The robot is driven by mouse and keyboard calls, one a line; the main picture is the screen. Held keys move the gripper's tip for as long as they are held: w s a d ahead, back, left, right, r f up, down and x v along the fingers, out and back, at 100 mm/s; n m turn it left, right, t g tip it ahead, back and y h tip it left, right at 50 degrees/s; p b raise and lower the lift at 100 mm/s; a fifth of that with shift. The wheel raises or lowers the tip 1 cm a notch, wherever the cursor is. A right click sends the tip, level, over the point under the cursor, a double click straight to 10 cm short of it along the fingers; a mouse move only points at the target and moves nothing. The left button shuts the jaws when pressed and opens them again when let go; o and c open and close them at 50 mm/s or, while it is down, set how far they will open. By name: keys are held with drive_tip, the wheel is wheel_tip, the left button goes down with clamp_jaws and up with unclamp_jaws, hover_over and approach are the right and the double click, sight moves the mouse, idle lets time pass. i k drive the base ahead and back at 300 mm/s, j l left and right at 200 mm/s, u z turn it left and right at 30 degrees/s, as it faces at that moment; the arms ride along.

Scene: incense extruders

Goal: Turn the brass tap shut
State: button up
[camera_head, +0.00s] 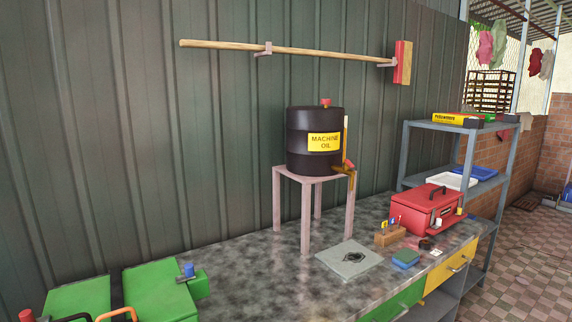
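The brass tap (350,172) is on the lower right side of a black drum labelled "MACHINE OIL" (303,145). A small red part shows at the top of the tap. The tap is too small in the picture to tell whether it is open or shut. The drum stands upright on a pinkish four-legged stand (305,215) on the workbench (240,262). A pale upright strip (346,130) runs up the drum's side above the tap. My gripper is not in view.
A grey square tray (330,268) with a dark patch lies on the bench below the tap. A red toolbox (415,212), a small wooden block (390,237) and a blue-green block (406,258) stand right. Green machines (165,295) fill the lower left.

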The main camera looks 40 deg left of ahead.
sight(347, 162)
drive_tip(key=u, duration=1.25)
